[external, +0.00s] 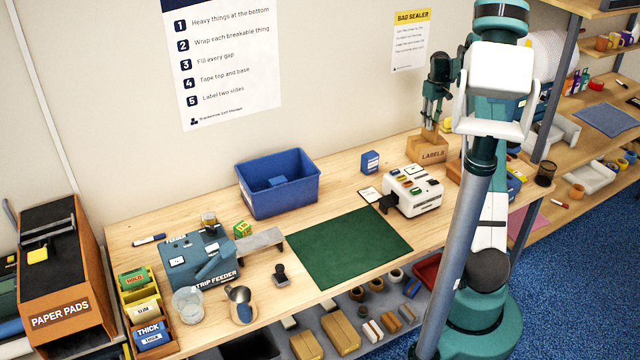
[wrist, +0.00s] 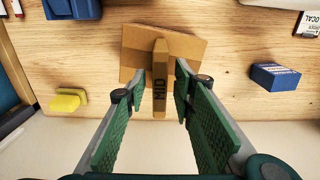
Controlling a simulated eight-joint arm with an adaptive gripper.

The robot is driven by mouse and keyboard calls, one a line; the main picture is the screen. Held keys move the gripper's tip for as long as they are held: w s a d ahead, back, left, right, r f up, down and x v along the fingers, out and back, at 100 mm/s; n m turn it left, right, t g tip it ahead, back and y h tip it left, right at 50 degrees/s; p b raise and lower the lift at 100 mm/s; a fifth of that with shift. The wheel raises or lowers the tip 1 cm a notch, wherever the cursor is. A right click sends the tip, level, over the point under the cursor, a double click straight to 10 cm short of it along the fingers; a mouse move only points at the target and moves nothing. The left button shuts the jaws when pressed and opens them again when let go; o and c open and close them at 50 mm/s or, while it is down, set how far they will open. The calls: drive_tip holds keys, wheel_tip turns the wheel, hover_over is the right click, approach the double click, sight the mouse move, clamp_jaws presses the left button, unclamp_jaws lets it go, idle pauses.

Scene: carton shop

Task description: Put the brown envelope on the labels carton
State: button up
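The labels carton (external: 428,155) is a brown box at the back of the bench, marked LABELS. In the wrist view its flat brown top (wrist: 192,50) lies below my gripper. A narrow brown piece marked MID (wrist: 160,80), seemingly the brown envelope seen edge-on, is between my fingers above the carton top. In the external view a brown piece (external: 430,132) shows upright at the carton's top, under my fingers. My gripper (wrist: 160,72) points down, and thin gaps show between both fingers and the piece. In the external view my gripper (external: 431,119) is directly above the carton.
A small blue box (wrist: 275,77) stands beside the carton, and a yellow item (wrist: 68,100) lies on the other side. A white machine (external: 412,190) stands in front. A blue bin (external: 277,184) and green mat (external: 348,247) are farther left. The wall is close behind.

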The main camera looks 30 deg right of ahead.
drive_tip(key=shift+r, duration=0.15)
wheel_tip(320, 180, up, 12)
idle(0.8)
idle(0.5)
drive_tip(key=shift+a, duration=0.1)
drive_tip(key=s+a+r+t, duration=0.1)
drive_tip(key=s+a+r, duration=0.4)
drive_tip(key=a, duration=0.5)
drive_tip(key=s+a+r+t+h, duration=0.1)
drive_tip(key=s+a+r, duration=0.4)
drive_tip(key=a, duration=0.5)
drive_tip(key=s+a+r+t, duration=0.1)
drive_tip(key=s+a+r, duration=0.35)
drive_tip(key=a, duration=0.65)
drive_tip(key=s+a+t, duration=0.2)
drive_tip(key=s+a, duration=1)
drive_tip(key=s, duration=0.1)
drive_tip(key=s+a+f+t, duration=0.1)
drive_tip(key=s+a+f, duration=0.3)
drive_tip(key=s, duration=0.3)
drive_tip(key=s+a+f+t+y, duration=0.1)
drive_tip(key=s+a+f, duration=0.3)
drive_tip(key=s, duration=0.3)
drive_tip(key=shift+s+a+f, duration=0.35)
drive_tip(key=shift+a+f, duration=0.05)
drive_tip(key=shift+f, duration=0.25)
